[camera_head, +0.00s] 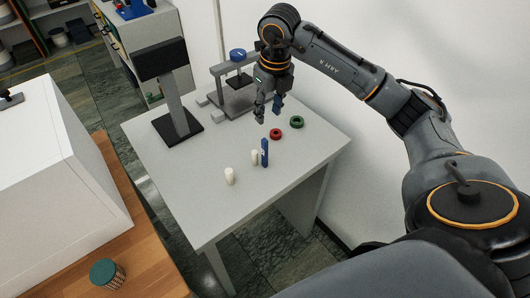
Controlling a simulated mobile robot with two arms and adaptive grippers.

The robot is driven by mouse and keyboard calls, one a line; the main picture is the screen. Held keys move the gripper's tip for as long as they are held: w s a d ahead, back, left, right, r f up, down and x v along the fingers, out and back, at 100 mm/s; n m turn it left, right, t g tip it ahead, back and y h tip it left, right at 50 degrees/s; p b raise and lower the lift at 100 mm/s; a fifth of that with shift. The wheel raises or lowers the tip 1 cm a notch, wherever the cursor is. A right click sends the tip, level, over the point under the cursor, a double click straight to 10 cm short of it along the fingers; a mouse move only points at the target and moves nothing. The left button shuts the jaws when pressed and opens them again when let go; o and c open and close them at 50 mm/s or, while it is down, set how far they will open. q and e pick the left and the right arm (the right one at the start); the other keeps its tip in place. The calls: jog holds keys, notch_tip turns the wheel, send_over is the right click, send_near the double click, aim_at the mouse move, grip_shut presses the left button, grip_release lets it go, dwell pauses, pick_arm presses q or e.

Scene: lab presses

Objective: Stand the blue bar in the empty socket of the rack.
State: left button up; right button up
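A slim blue bar (265,153) stands upright on the light grey table (190,215), right beside a short white cylinder (254,157). My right gripper (269,113) hangs above the table behind the blue bar, fingers pointing down and apart. Nothing shows between its fingers, and it is clear of the bar. I cannot make out a rack or an empty socket for certain. My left gripper is not in view.
A second white cylinder (229,176) stands to the left. A red ring (276,134) and a green ring (297,122) lie to the right. A press with a blue knob (237,55) and a dark screen on a stand (172,95) occupy the back. The table's front is clear.

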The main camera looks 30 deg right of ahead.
aim_at(265, 140)
jog(key=f, duration=0.2)
jog(key=f+p, duration=0.1)
jog(key=f, duration=0.2)
jog(key=w+f+p, duration=0.1)
jog(key=f, duration=0.2)
jog(key=shift+f, duration=0.15)
jog(key=shift+f+p, duration=0.25)
jog(key=shift+p, duration=0.05)
notch_tip(265, 140, down, 4)
jog(key=shift+w+a+f+p, duration=0.15)
jog(key=shift+p, duration=1)
jog(key=shift+f, duration=0.25)
grip_shut()
